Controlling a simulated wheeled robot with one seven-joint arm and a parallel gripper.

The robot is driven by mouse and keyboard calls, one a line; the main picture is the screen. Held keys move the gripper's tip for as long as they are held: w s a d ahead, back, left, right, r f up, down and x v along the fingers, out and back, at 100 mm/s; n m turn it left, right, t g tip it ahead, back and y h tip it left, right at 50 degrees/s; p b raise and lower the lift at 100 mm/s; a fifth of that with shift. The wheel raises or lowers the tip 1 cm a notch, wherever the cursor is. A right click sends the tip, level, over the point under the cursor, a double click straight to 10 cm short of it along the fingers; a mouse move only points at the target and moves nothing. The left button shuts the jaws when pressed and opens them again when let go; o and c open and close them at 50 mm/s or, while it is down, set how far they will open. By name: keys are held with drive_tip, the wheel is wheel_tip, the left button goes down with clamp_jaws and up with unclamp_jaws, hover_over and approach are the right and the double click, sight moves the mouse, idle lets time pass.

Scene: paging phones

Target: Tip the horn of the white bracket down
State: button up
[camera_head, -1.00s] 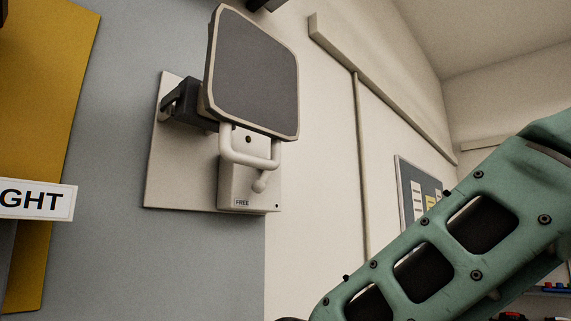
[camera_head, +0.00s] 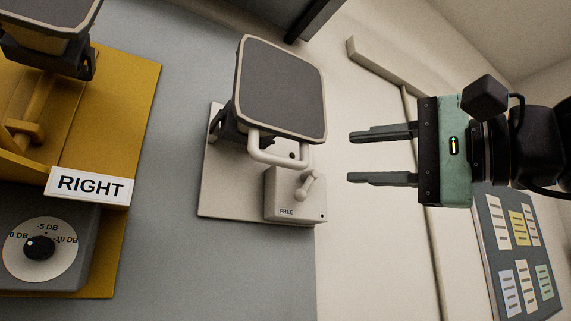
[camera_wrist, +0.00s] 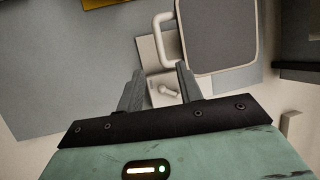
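The white bracket (camera_head: 209,185) is a pale plate on the grey wall panel. Its horn (camera_head: 282,88) is a square with a dark grey face and pale rim, on a dark pivot, with a pale loop handle (camera_head: 275,157) below it. Under it is a pale box marked FREE (camera_head: 285,207) with a small lever (camera_head: 308,186). My gripper (camera_head: 350,157) is open and empty, to the right of the handle and apart from it. In the wrist view the horn (camera_wrist: 215,32), handle (camera_wrist: 159,40) and lever (camera_wrist: 168,91) show beyond the open fingers (camera_wrist: 158,80).
At left is a yellow bracket (camera_head: 135,95) with a RIGHT label (camera_head: 90,186), and a dial box (camera_head: 88,240) below it. A dark bar (camera_head: 318,22) juts out above. A notice board (camera_head: 500,222) hangs at right. The wall below the white bracket looks clear.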

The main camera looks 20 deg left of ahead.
sight(285, 162)
drive_tip(key=p+x, duration=0.6)
drive_tip(key=x, duration=0.8)
drive_tip(key=shift+a+r+p, duration=0.1)
drive_tip(key=shift+a+p, duration=0.2)
drive_tip(key=shift+a, duration=0.05)
drive_tip(key=shift+w+a, duration=0.2)
drive_tip(key=shift+a, duration=0.3)
clamp_jaws()
